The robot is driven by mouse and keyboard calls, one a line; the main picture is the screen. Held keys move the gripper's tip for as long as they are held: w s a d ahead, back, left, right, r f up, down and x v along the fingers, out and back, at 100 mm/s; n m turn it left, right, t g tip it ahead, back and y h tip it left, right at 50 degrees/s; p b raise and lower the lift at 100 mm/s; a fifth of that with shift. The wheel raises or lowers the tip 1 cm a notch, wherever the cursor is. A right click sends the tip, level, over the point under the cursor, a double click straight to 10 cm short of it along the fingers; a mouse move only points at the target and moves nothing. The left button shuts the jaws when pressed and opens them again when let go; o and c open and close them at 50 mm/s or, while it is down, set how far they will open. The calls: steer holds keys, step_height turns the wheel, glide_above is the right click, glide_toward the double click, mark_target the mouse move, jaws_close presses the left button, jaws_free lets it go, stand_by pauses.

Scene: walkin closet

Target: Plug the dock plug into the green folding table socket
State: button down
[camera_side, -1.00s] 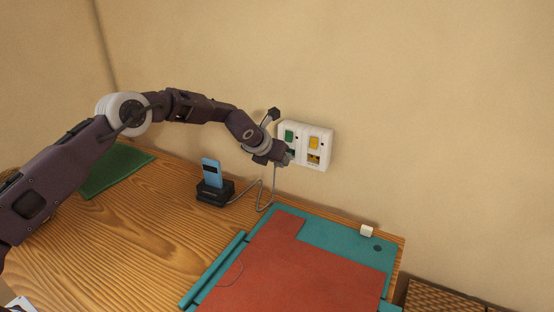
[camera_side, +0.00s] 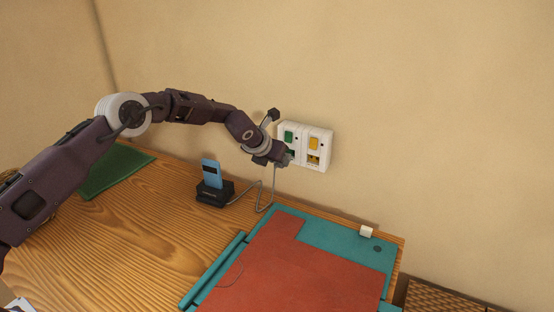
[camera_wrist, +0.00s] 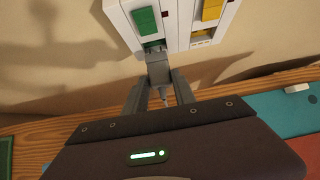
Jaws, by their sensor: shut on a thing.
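The white wall socket plate (camera_side: 321,163) has a left half with a green switch (camera_side: 289,137) above a green socket. The green socket (camera_wrist: 152,46) shows partly in the wrist view. My gripper (camera_side: 284,158) is shut on the grey dock plug (camera_wrist: 158,72), directly in front of the green socket. The plug's front end meets or overlaps the socket face; I cannot tell whether its pins are inside. In the side view my gripper hides the plug and part of the green socket. A grey cable (camera_side: 259,200) runs from the plug down to the black dock (camera_side: 214,194).
The plate's right half has a yellow switch (camera_side: 314,143) and a yellow socket (camera_side: 313,160). A blue phone (camera_side: 211,174) stands in the dock. A teal and red folding panel (camera_side: 300,262) lies on the wooden table (camera_side: 130,225). A small white block (camera_side: 366,231) is near the wall.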

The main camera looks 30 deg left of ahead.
steer(key=shift+w, duration=1.5)
stand_by(1.0)
steer(key=c, duration=0.9)
jaws_free()
steer(key=shift+c, duration=0.2)
steer(key=s+a+r+n+g+y, duration=0.1)
steer(key=s+a+r+n, duration=0.1)
steer(key=s+r+n, duration=0.85)
steer(key=s+a+r+n, duration=0.2)
steer(key=s+r+n, duration=0.3)
steer(key=s+r, duration=0.95)
steer(key=s+f+n+g, duration=0.1)
steer(key=s+f+n, duration=0.1)
steer(key=s+n, duration=0.8)
steer(key=s+f+n+g+h, duration=0.1)
steer(key=s+n, duration=0.9)
steer(key=s, duration=1.2)
steer(key=shift+s+f, duration=0.25)
steer(key=shift+f, duration=0.55)
